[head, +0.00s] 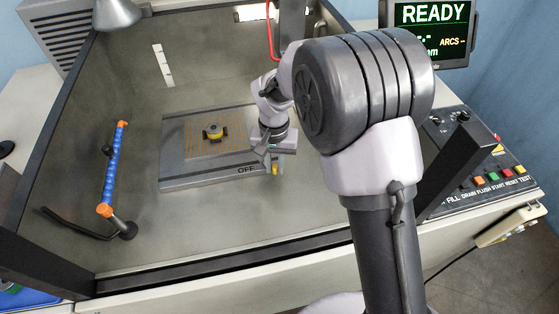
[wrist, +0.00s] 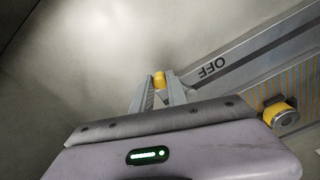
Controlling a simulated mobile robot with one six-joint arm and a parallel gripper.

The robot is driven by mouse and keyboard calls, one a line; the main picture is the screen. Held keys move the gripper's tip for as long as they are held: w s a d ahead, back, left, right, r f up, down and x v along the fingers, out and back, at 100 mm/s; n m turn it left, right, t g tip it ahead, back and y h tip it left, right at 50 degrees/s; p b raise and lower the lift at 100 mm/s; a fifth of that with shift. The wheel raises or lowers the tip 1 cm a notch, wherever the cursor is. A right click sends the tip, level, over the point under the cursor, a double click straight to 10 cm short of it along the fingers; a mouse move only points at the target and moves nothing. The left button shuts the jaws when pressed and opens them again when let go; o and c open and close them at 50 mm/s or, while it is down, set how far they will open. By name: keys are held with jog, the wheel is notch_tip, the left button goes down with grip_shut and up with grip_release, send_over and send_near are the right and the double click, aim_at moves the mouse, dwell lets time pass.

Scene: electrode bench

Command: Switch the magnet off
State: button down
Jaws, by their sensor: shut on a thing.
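The magnet plate (head: 185,178) is a flat grey block with a grid of orange lines on its top, lying on the tank floor. Its front side carries the word OFF, which also reads in the wrist view (wrist: 213,67). A small yellow-ended part (head: 275,169), seemingly the magnet's lever or key, is at the plate's right front. My gripper (head: 272,160) is at that corner. In the wrist view my gripper (wrist: 160,92) is shut on the yellow part (wrist: 159,80), its fingers on either side. Most of this part is hidden by the fingers.
A round yellow and dark piece (head: 213,132) sits on the plate; it shows in the wrist view (wrist: 281,115). A blue segmented hose with orange ends (head: 113,165) stands at the tank's left. A screen (head: 430,30) reads READY. A button panel (head: 478,160) is at right. The tank floor in front is clear.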

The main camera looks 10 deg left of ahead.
jog(key=shift+s+a+m+b, duration=0.15)
jog(key=shift+s+a+m, duration=0.2)
jog(key=shift+m, duration=0.5)
jog(key=shift+s+a+m+b, duration=0.15)
jog(key=shift+a+m, duration=0.35)
jog(key=shift+m, duration=0.4)
jog(key=shift+s+a+m+b, duration=0.1)
jog(key=shift+s+a+m, duration=0.25)
jog(key=shift+m, duration=0.5)
jog(key=shift+a, duration=0.1)
jog(key=c, duration=1.3)
grip_release()
notch_tip(320, 180, up, 18)
jog(key=p, duration=0.6)
jog(key=shift+f, duration=0.25)
